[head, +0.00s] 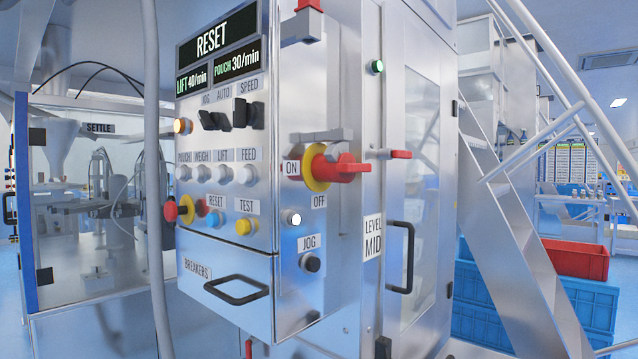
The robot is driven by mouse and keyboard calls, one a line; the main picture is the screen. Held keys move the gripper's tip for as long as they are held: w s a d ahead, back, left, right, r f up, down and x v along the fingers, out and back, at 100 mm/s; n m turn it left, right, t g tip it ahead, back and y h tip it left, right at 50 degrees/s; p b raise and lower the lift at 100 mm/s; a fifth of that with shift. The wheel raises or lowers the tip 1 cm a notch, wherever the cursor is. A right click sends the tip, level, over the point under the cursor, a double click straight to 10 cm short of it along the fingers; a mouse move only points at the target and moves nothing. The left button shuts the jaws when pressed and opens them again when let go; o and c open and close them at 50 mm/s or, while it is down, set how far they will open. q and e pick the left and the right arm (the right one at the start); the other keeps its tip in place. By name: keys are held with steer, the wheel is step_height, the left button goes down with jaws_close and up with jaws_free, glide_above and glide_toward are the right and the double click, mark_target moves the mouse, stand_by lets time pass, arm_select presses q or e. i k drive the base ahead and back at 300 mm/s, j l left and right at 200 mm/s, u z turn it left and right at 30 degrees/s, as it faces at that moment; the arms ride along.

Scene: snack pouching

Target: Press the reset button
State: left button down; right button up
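The blue reset button (214,219) sits on the front face of the grey control cabinet, under a "RESET" label (216,201). A yellow button (244,227) under the "TEST" label is to its right. A red emergency stop on a yellow ring (185,209) is to its left, with a smaller red button (202,207) between. The cabinet's top display (212,42) reads "RESET". Neither of my grippers is in the head view, so nothing is seen touching the button.
A large red rotary handle (340,168) sticks out from the cabinet's side. A black drawer-like handle (237,290) is below the buttons. A vertical grey pipe (153,180) stands left of the panel. Stairs with railings (520,210) and blue crates (480,325) are at right.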

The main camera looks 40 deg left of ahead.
mark_target(213, 219)
steer(key=u, duration=1.75)
